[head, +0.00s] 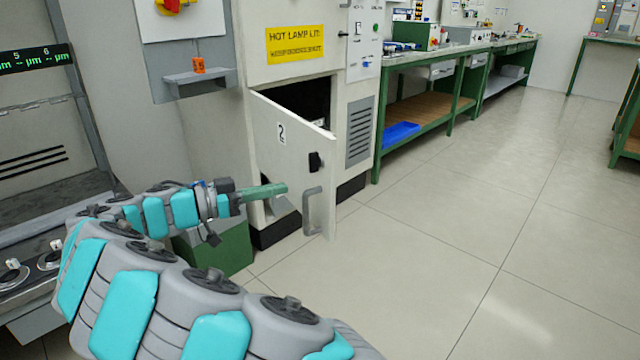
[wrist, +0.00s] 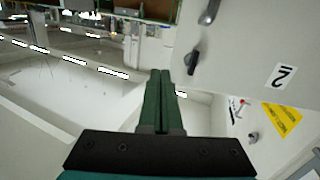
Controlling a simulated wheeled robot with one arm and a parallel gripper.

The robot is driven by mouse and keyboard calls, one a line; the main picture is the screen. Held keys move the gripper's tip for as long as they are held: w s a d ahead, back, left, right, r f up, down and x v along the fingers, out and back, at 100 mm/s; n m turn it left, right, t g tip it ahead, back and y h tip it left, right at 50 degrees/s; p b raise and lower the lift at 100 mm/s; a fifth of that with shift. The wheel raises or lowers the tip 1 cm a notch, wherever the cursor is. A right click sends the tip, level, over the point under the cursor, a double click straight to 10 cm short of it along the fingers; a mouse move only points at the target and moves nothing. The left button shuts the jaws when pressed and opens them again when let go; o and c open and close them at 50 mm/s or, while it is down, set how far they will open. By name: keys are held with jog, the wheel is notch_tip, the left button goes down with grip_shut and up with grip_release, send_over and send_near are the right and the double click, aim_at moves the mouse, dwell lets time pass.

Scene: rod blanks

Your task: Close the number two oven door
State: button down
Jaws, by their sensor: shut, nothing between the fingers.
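The number two oven door (head: 290,150) is a pale panel marked "2", standing ajar with a dark opening showing behind its top edge. It has a black latch knob and a grey bar handle (head: 312,211) near its free edge.
A yellow hot lamp sign (head: 295,43) is above the door. A vented panel (head: 359,130) stands to its right, then a green-framed bench (head: 440,112) with a blue tray. A green box (head: 215,245) is below my gripper. Open floor (head: 480,220) lies to the right.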

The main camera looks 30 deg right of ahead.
jog(key=w+a+f, duration=0.2)
jog(key=p, duration=0.2)
send_near(330, 175)
jog(key=shift+t+h, duration=0.3)
jog(key=shift+t, duration=0.1)
jog(key=d, duration=0.5)
jog(key=shift+s+d+f, duration=0.15)
jog(key=shift+d, duration=0.8)
jog(key=shift+f, duration=0.1)
